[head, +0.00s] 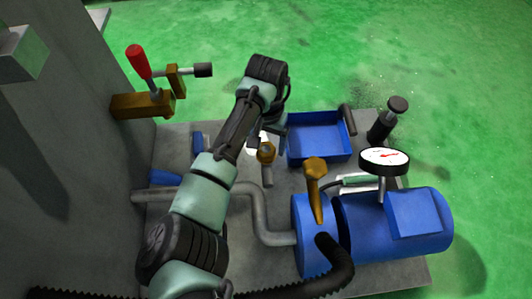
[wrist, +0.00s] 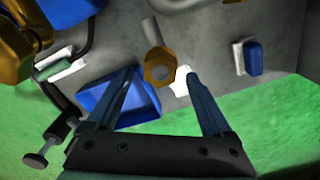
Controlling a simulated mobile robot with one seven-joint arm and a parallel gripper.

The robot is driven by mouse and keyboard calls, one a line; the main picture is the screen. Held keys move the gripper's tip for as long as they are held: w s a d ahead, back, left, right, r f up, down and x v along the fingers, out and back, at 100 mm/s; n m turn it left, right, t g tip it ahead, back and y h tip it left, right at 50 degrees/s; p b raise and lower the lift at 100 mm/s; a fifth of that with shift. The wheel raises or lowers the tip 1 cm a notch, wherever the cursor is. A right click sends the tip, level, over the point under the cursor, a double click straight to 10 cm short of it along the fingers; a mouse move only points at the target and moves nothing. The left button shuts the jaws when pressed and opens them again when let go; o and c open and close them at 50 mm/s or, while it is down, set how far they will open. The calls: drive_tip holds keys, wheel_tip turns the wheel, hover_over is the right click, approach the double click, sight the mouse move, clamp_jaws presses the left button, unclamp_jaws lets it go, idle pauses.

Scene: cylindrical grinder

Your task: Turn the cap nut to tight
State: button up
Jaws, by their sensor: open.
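My gripper (wrist: 159,74) is open, and the nut appears between the two fingertips with room on both sides. I see no finger touching it. In the head view my gripper (head: 277,120) is partly hidden by my own wrist, beside and beyond the nut.
A blue tray (head: 318,137) lies right of the nut. A brass lever (head: 316,178), blue motor-like body (head: 395,225) and dial gauge (head: 384,159) stand nearer right. A red-handled clamp (head: 143,85) is at left. A white piece (wrist: 181,80) lies close beside the nut.

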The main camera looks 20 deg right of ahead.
sight(266, 149)
drive_tip(key=shift+f+b, duration=0.9)
drive_tip(key=shift+f, duration=0.8)
drive_tip(key=shift+c, duration=0.2)
clamp_jaws()
drive_tip(key=shift+r+p, duration=0.1)
drive_tip(key=shift+p, duration=0.2)
